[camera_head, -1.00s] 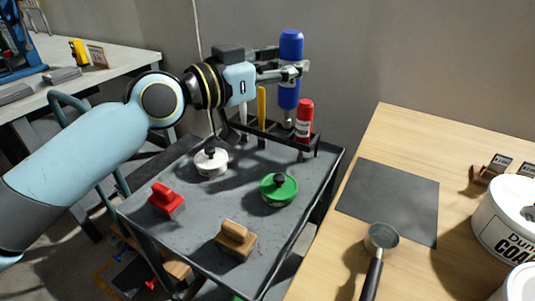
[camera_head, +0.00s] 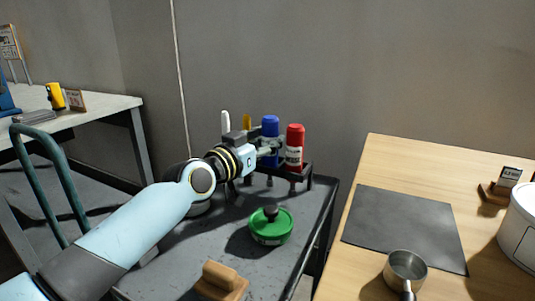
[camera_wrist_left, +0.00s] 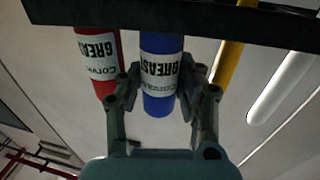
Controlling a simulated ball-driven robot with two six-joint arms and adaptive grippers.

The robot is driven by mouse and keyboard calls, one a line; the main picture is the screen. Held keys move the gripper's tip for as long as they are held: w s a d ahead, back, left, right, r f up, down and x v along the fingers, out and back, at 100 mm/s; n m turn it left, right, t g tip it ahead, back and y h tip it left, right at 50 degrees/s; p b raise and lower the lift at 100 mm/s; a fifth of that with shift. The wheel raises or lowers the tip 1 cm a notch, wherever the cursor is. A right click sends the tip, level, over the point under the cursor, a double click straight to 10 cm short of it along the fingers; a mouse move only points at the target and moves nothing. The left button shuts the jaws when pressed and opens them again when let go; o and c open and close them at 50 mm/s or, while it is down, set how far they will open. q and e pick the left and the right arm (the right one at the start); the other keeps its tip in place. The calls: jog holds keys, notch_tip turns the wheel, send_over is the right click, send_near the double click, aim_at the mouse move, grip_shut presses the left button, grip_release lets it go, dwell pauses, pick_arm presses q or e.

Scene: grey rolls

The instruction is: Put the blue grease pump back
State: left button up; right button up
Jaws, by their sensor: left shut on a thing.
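The blue grease pump (camera_head: 270,127) stands upright at the rack (camera_head: 308,176) on the back of the cart, left of a red grease pump (camera_head: 295,146). My left gripper (camera_head: 271,148) is shut on the blue pump's body. In the left wrist view the blue pump (camera_wrist_left: 161,72) shows its white grease label between the fingers of my left gripper (camera_wrist_left: 162,95), and its one end reaches the dark rack bar (camera_wrist_left: 200,20). Whether it is fully seated in its slot I cannot tell. My right gripper is not in view.
A yellow tool (camera_wrist_left: 228,62) and a white tool (camera_head: 225,122) stand in the rack left of the blue pump. A green round tin (camera_head: 270,228) and a wooden block (camera_head: 222,280) sit on the cart. A wooden table (camera_head: 385,160) with a dark mat (camera_head: 405,226) is at right.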

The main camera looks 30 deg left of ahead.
pick_arm(q)
jog(key=shift+f, duration=0.55)
jog(key=shift+r, duration=0.2)
jog(key=shift+f, duration=0.25)
jog(key=o, duration=0.9)
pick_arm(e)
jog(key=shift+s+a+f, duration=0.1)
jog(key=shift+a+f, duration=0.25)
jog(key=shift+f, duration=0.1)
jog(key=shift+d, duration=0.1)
